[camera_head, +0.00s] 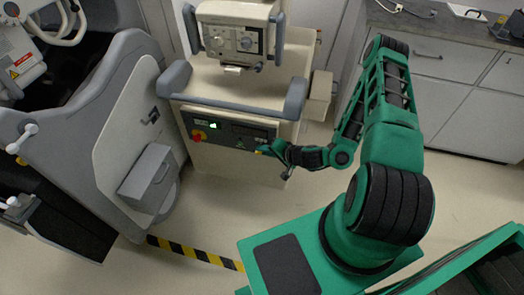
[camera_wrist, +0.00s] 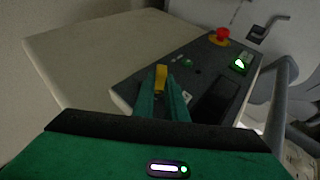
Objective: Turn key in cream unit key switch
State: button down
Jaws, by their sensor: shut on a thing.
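The cream unit (camera_head: 240,85) stands upright at the top middle of the head view, with a dark control panel (camera_head: 225,131) on its front. The panel also shows in the wrist view (camera_wrist: 207,58). My gripper (camera_head: 268,149) is at the right end of this panel. In the wrist view my gripper (camera_wrist: 163,92) is shut on a yellow key (camera_wrist: 161,75), which sits between the fingertips against the panel. The fingers and key cover the key switch, so I cannot tell how far the key is turned.
A red emergency button (camera_wrist: 223,34) on a yellow base and a lit green switch (camera_wrist: 240,63) are on the same panel. A grey handle rail (camera_head: 230,108) runs above the panel. A grey machine (camera_head: 125,110) stands left. Drawers (camera_head: 445,90) are at the right. Floor between is clear.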

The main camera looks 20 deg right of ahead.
jog(key=shift+w+d+r, duration=0.1)
jog(key=shift+w+r, duration=0.1)
jog(key=shift+w, duration=0.05)
jog(key=shift+s+d+f+m+t+y, duration=0.1)
jog(key=shift+f+m+t+y, duration=0.1)
jog(key=shift+t+y, duration=0.3)
jog(key=shift+d+f+m+t+y, duration=0.1)
jog(key=shift+m+t+y, duration=0.1)
jog(key=shift+t+y, duration=0.25)
jog(key=c, duration=1.7)
grip_release()
jog(key=shift+s, duration=0.1)
jog(key=shift+f, duration=0.1)
jog(key=shift+s, duration=0.15)
